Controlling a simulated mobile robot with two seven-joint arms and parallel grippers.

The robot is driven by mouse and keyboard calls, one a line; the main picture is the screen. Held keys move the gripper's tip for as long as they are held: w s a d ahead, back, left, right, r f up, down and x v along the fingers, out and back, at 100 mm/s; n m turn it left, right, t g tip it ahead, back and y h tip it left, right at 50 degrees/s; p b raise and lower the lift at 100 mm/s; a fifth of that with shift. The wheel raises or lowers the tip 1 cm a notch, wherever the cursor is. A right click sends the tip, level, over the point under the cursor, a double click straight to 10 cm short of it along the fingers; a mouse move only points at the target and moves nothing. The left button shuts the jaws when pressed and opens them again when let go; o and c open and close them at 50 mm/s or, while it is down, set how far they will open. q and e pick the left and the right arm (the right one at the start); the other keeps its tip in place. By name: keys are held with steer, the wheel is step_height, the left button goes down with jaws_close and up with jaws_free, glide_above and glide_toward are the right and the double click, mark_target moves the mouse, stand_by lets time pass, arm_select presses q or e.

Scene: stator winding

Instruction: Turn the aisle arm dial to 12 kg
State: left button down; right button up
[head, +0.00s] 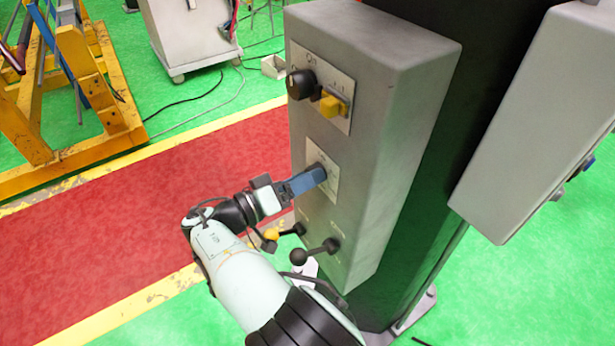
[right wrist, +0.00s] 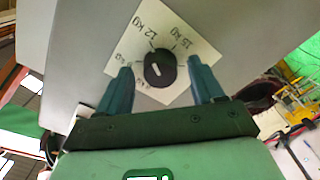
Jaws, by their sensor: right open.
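The aisle arm dial (right wrist: 161,70) is a round black knob with a white pointer mark, on a white plate (right wrist: 186,20) with kg labels. In the right wrist view, "12 kg" is up and left of the knob and "15 kg" up and right; smaller labels at left are partly hidden by a finger. The white mark sits left of the knob's middle; its exact setting is unclear. My right gripper (right wrist: 160,78) is open, with one blue finger on each side of the knob; contact cannot be told. In the head view my right gripper (head: 314,177) covers the dial. My left gripper is not in view.
The grey control box (head: 390,130) also bears a black knob (head: 300,84) and a yellow switch (head: 332,104) above, and black-knobbed levers (head: 326,249) below. Another grey box (head: 540,120) is at right. A yellow frame (head: 60,110) stands at far left.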

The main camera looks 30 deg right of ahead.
steer(key=s+a, duration=0.1)
steer(key=a, duration=1.1)
steer(key=shift+a+p, duration=0.2)
steer(key=shift+p, duration=0.15)
